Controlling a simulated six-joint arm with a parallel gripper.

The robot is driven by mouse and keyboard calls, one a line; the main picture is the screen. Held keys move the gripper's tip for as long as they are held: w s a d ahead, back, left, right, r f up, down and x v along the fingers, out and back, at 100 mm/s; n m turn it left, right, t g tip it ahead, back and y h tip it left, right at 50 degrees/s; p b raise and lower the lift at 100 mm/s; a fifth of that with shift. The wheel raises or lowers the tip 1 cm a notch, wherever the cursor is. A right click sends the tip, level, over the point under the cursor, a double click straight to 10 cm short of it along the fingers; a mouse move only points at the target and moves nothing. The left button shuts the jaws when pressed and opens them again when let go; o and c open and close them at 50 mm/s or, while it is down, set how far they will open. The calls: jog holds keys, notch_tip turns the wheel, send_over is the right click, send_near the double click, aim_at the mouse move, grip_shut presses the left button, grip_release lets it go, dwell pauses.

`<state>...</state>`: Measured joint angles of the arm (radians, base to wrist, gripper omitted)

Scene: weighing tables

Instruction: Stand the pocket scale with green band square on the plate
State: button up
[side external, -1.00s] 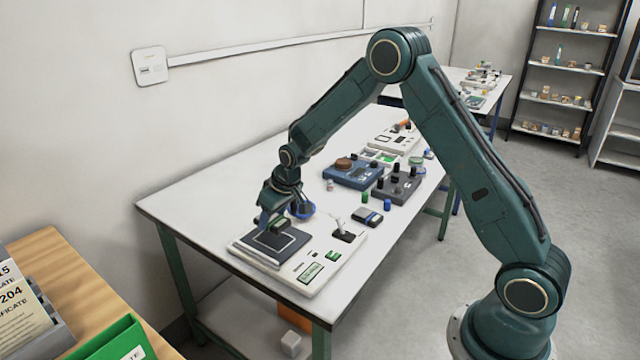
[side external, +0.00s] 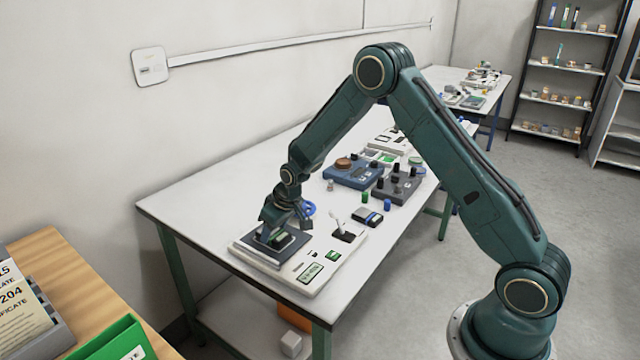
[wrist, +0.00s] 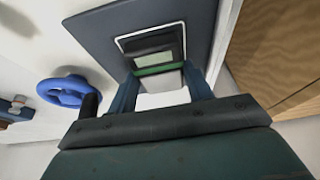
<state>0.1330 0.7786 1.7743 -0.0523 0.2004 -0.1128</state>
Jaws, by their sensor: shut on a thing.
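The pocket scale with green band (side external: 279,238) is between the fingers of my gripper (side external: 278,236), low over the dark square plate (side external: 249,248) of the white bench balance. In the wrist view the pocket scale (wrist: 156,52) shows its grey display and green band between the two fingers of my gripper (wrist: 161,76). The dark plate (wrist: 95,28) with its pale square outline lies around and beneath it. The scale looks roughly in line with the outline. My fingers partly hide it, and I cannot tell whether its underside touches the plate.
The white balance body (side external: 312,272) has a green display. A pocket scale with blue band (side external: 367,217) lies to the right. A blue ring-shaped thing (side external: 308,209) is behind my gripper. Several instruments, such as a blue box (side external: 352,174), stand farther back. The table's left part is clear.

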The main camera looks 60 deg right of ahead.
jog(key=shift+f, duration=0.1)
jog(key=o, duration=1.1)
jog(key=shift+v, duration=6.15)
